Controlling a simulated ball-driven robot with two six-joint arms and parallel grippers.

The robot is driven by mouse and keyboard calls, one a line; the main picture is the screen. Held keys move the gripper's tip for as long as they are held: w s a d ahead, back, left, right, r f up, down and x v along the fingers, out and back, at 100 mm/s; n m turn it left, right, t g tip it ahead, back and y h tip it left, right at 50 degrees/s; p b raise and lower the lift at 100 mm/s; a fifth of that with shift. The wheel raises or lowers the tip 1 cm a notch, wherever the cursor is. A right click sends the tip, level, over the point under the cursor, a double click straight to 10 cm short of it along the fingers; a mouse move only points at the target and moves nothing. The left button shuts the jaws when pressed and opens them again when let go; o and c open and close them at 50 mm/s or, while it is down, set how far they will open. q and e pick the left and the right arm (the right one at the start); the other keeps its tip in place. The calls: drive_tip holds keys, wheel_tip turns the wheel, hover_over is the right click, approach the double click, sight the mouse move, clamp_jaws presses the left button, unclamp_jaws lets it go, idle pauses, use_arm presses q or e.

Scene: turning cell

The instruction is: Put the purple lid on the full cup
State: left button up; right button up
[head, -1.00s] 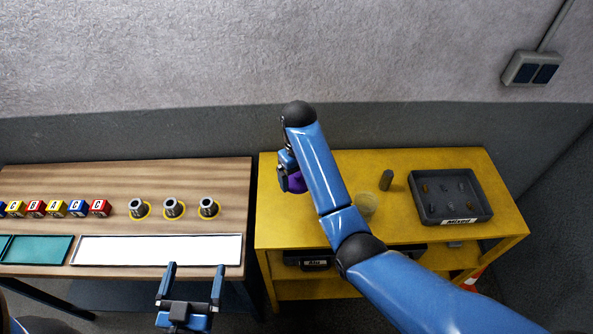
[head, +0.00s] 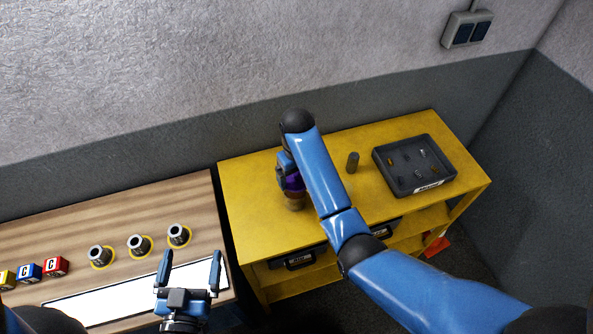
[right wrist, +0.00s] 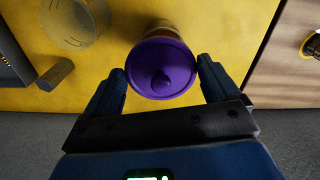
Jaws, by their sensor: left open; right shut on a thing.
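My right gripper (right wrist: 161,72) is shut on the purple lid (right wrist: 162,68), which has a round knob facing the wrist camera. The lid also shows in the head view (head: 294,183), below the right gripper (head: 287,166). A brownish cup (head: 295,202) stands on the yellow table directly under the lid. The lid covers most of it in the right wrist view, so I cannot tell whether lid and rim touch. A clear cup (right wrist: 74,22) stands apart at upper left in that view. My left gripper (head: 190,265) is open and empty near the wooden table.
The yellow table (head: 245,185) also holds a grey cylinder (head: 352,162) and a dark tray (head: 378,158) of small parts. The wooden table (head: 150,205) bears several metal parts on yellow rings, lettered blocks and a white strip. A gap separates the tables.

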drive_tip(key=shift+w+a+f, duration=0.1)
drive_tip(key=shift+a+f, duration=0.05)
drive_tip(key=shift+f, duration=0.7)
drive_tip(key=shift+f+b, duration=0.35)
drive_tip(key=shift+f, duration=0.85)
drive_tip(key=shift+b, duration=0.3)
drive_tip(key=shift+f, duration=0.1)
drive_tip(key=shift+p, duration=0.6)
drive_tip(key=shift+f, duration=0.15)
idle(1.0)
drive_tip(key=o, duration=0.7)
